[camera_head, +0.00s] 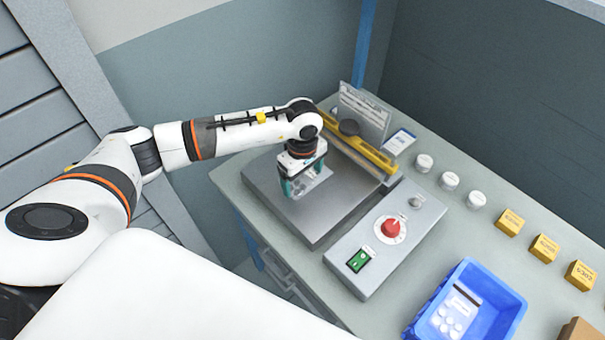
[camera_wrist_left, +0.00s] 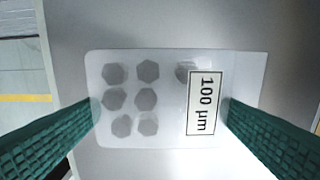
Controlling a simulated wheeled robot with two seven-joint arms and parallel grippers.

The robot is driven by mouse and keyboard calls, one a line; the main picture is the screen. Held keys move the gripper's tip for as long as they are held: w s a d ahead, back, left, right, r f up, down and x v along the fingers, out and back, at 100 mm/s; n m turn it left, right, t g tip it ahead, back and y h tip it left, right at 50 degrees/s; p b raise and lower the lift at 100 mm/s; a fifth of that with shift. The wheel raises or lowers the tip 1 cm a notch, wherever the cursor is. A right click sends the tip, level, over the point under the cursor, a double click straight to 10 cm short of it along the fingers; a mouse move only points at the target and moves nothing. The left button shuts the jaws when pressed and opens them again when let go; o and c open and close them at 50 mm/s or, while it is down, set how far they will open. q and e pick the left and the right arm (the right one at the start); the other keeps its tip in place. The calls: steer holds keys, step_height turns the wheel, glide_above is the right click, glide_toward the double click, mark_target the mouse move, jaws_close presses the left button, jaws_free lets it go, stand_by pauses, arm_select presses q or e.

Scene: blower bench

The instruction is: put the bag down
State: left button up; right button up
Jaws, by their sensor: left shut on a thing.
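The bag (camera_wrist_left: 168,110) is a flat, clear pouch with several grey hexagonal pieces and a white label reading "100 µm". In the left wrist view it lies between the green fingers of my left gripper (camera_wrist_left: 162,112), which are shut on its two side edges. In the head view my left gripper (camera_head: 304,186) points down over the grey metal plate (camera_head: 268,200) of the bench device. The bag is mostly hidden there by the fingers, and I cannot tell whether it touches the plate. My right gripper is not in view.
A yellow bar (camera_head: 358,146) crosses the plate's back. A control box (camera_head: 372,270) with a red knob (camera_head: 390,228) and green switch stands to the right. A blue bin (camera_head: 508,312) holds another bag. White-lidded jars (camera_head: 450,181) and yellow boxes (camera_head: 544,248) line the bench's right side.

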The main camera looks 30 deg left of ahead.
mark_target(303, 180)
arm_select(q)
steer(key=shift+f, duration=0.1)
steer(key=o, duration=0.7)
steer(key=shift+o, duration=1.1)
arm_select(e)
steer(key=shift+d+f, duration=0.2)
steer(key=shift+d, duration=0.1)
arm_select(q)
steer(key=shift+r, duration=0.3)
step_height(303, 180, up, 12)
steer(key=b, duration=0.3)
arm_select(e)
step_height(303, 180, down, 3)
arm_select(q)
steer(key=shift+s+f, duration=0.1)
steer(key=shift+f, duration=0.1)
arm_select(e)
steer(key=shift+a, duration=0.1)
